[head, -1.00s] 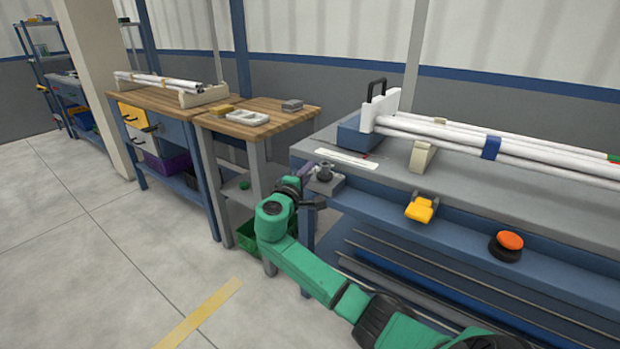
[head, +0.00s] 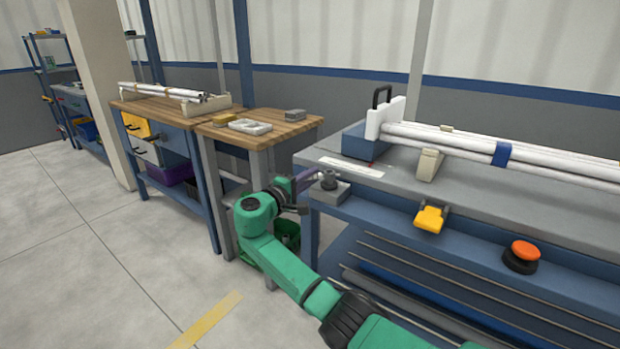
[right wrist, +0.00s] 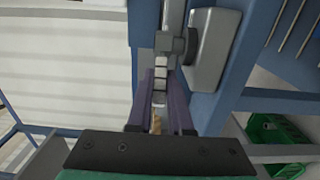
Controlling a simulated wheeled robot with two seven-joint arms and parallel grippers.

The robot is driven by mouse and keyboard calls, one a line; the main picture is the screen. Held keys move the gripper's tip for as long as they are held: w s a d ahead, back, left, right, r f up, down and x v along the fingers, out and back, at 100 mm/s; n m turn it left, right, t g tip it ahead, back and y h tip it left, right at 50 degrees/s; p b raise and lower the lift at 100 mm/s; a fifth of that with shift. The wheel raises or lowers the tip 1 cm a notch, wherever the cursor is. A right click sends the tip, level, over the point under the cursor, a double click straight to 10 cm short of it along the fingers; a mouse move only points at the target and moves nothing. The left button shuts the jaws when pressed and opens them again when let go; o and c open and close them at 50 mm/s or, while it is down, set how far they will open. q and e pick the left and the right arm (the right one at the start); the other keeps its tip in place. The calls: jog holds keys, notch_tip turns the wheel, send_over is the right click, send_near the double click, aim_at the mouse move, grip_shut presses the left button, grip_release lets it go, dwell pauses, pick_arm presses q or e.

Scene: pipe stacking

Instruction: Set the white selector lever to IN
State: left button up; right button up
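The selector is a small grey box with a round dark knob (head: 329,183) at the left front corner of the grey bench in the head view. In the right wrist view its grey plate (right wrist: 213,50) is at upper centre, with a pale grey lever-like bar (right wrist: 172,18) beside it. My right gripper (head: 303,184) is just left of the selector. In the right wrist view its two purple fingers (right wrist: 160,88) point towards the bar, with a narrow gap between them. I cannot tell whether they touch or hold it. No IN marking is legible. My left gripper is not in view.
A yellow part (head: 431,218) and an orange button (head: 525,250) are on the bench front. A wooden table (head: 262,128) stands left. A green bin (right wrist: 280,137) is low down.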

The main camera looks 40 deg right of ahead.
jog(key=o, duration=0.3)
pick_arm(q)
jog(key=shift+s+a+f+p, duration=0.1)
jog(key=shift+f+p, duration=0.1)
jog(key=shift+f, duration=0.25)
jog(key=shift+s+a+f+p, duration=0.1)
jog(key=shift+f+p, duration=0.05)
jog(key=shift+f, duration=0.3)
pick_arm(e)
jog(key=v, duration=1.4)
jog(key=shift+a, duration=0.25)
